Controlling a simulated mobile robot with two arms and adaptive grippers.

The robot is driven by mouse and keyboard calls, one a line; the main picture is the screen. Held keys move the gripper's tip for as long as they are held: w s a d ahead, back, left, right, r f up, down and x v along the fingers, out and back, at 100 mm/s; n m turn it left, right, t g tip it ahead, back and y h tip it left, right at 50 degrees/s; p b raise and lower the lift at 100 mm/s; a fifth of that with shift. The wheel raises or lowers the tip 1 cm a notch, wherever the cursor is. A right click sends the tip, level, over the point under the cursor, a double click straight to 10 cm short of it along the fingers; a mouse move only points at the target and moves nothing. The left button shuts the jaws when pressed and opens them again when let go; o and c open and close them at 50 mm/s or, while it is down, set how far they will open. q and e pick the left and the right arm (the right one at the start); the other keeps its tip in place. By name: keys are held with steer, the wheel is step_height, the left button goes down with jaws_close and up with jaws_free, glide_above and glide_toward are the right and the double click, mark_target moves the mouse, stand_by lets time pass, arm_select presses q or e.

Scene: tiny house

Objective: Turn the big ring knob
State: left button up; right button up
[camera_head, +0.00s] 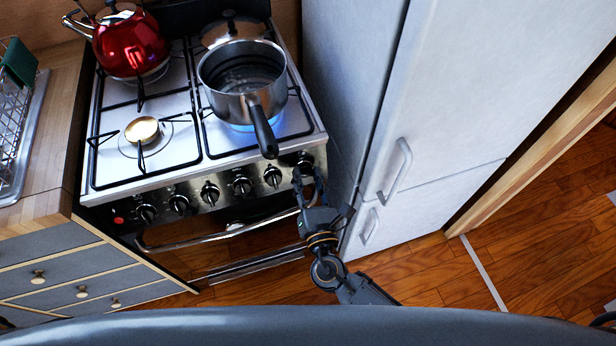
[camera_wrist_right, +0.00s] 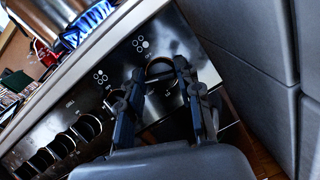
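The stove's front panel carries a row of dark ring knobs. The knob at the far right end (camera_head: 304,163) is partly covered by my right gripper (camera_head: 308,178). In the right wrist view this knob (camera_wrist_right: 160,70) sits between the two fingertips of my right gripper (camera_wrist_right: 158,72), one finger on each side. The fingers are spread apart; contact with the knob is not clear. The other knobs (camera_head: 210,194) run to the left along the panel. My left gripper is not in view.
A steel pot (camera_head: 240,85) stands over a blue flame, its black handle jutting forward above the panel. A red kettle (camera_head: 130,45) stands at the back left. The grey fridge (camera_head: 440,100) is close on the right. The oven handle (camera_head: 225,232) runs below the knobs.

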steer(key=c, duration=0.3)
steer(key=shift+c, duration=0.2)
steer(key=m+h+b, duration=0.1)
steer(key=m, duration=0.2)
steer(key=shift+m, duration=0.3)
steer(key=m+h, duration=0.1)
steer(key=m, duration=0.1)
steer(key=m+b, duration=0.1)
steer(key=m, duration=0.1)
steer(key=shift+a+g+h, duration=0.1)
steer(key=shift+g+h, duration=0.3)
steer(key=m+g, duration=0.1)
steer(key=m, duration=0.3)
steer(key=shift+r+h, duration=0.1)
steer(key=shift+h, duration=0.3)
steer(key=shift+m+g+h+p, duration=0.3)
steer(key=shift+m+g+p, duration=0.3)
steer(key=shift+m, duration=1.4)
